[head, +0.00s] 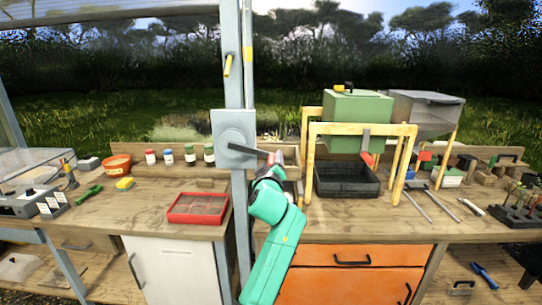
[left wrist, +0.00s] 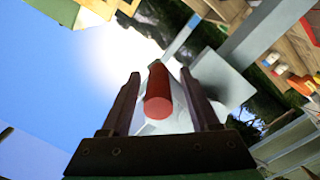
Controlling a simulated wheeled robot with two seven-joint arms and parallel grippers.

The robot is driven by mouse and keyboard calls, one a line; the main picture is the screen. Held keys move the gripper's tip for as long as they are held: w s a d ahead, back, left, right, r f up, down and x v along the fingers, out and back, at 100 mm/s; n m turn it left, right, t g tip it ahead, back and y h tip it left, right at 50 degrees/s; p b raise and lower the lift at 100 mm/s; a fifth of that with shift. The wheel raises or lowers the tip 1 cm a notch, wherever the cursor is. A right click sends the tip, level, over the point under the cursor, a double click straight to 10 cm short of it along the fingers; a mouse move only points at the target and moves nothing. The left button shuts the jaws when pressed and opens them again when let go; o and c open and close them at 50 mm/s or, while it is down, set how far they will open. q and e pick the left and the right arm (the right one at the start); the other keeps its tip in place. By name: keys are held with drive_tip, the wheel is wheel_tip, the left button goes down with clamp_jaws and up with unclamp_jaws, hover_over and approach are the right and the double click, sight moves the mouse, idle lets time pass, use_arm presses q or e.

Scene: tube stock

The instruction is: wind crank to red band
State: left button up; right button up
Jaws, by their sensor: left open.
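The crank's grey box (head: 235,132) is mounted on the upright post. Its dark crank arm (head: 245,151) points right and slightly down. My left gripper (head: 274,159) is at the arm's outer end. In the left wrist view, the red crank handle (left wrist: 158,94) lies between the two open fingers of the left gripper (left wrist: 160,80), with gaps on both sides. The box shows there as a pale plate (left wrist: 218,78). A yellow band (head: 248,53) is on the post above the box, beside a yellow pointer (head: 227,66). I cannot clearly make out a red band. My right gripper is out of view.
A red tray (head: 198,222) lies on the bench left of the post. Right of my arm, a wooden frame (head: 310,150) stands over a black bin (head: 347,194), with a green box (head: 357,107) above. An orange bowl (head: 117,161) and several jars are further left.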

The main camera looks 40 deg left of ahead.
use_arm(q)
drive_tip(key=shift+w+a+r, duration=0.1)
drive_tip(key=shift+w+a, duration=0.05)
drive_tip(key=shift+w, duration=0.05)
clamp_jaws()
idle(1.4)
